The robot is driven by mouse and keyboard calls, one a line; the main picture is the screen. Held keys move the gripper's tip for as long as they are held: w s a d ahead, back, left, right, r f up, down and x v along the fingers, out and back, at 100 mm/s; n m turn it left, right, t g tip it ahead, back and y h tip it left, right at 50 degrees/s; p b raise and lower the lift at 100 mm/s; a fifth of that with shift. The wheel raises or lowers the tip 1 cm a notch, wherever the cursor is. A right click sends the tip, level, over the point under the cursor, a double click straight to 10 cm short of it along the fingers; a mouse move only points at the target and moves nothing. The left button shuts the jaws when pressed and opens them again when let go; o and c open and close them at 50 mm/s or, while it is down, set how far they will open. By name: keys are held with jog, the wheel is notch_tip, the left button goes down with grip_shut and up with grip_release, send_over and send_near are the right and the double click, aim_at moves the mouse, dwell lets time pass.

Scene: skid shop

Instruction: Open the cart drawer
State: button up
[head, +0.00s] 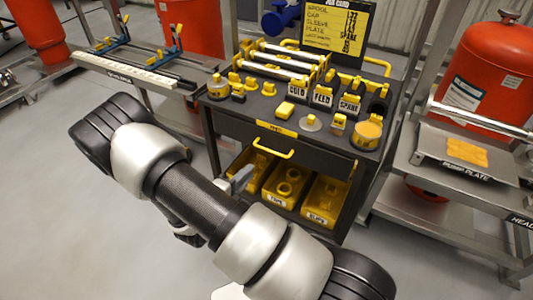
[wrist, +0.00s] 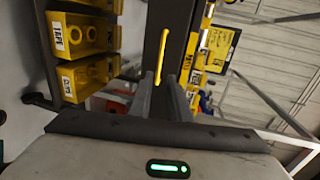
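The dark cart (head: 228,128) has a drawer (head: 318,163) just under its top, and its front looks shut, flush with the cart. A yellow bar handle (head: 273,146) is on the drawer front; it also shows in the wrist view (wrist: 161,58), running upright there. My gripper (head: 243,178) is in front of the cart, lower than the handle in the head view and partly hidden by my arm. In the wrist view my gripper's two grey fingers (wrist: 161,82) stand apart, with the handle beyond the gap between them. I see no contact with the handle.
Yellow bins (head: 280,188) sit on the cart's lower shelf. Rods, labelled blocks and a yellow-topped jar (head: 367,133) crowd the cart top. A metal stand (head: 450,145) is at the right and a rail bench (head: 130,70) at the left. Grey floor is clear at left.

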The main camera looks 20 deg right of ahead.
aim_at(270, 150)
jog(key=b+x, duration=0.2)
jog(key=x, duration=1.4)
jog(key=shift+d, duration=0.15)
grip_shut()
